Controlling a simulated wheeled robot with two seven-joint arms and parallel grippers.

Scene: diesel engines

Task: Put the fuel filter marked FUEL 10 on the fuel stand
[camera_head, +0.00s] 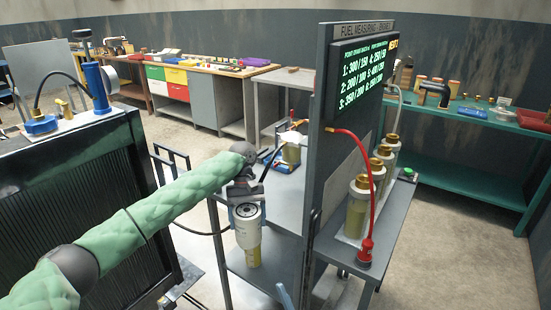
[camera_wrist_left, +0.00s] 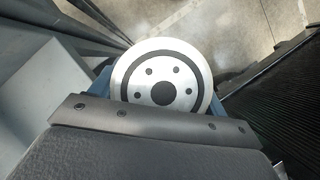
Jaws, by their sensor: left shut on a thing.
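A white fuel filter (camera_head: 248,226) with a yellowish lower end hangs upright below my left gripper (camera_head: 246,204), which is shut on its top. The filter's label is too small to read. In the left wrist view the filter's round metal top (camera_wrist_left: 163,78), with a ring of holes, sits between the jaws (camera_wrist_left: 155,100). The grey fuel stand (camera_head: 323,140) has an upright panel headed FUEL MEASURING and a green-lettered display. The held filter is in front of and left of the panel, near the stand's grey shelves (camera_head: 262,272); I cannot tell whether it touches them. My right gripper is not in view.
A dark radiator-like block (camera_head: 75,185) stands at left. Glass cylinders with brass tops (camera_head: 358,210) and a red hose (camera_head: 368,175) are on the panel's right side. A green bench (camera_head: 470,155) and a drawer workbench (camera_head: 205,100) stand behind. Floor is clear at right.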

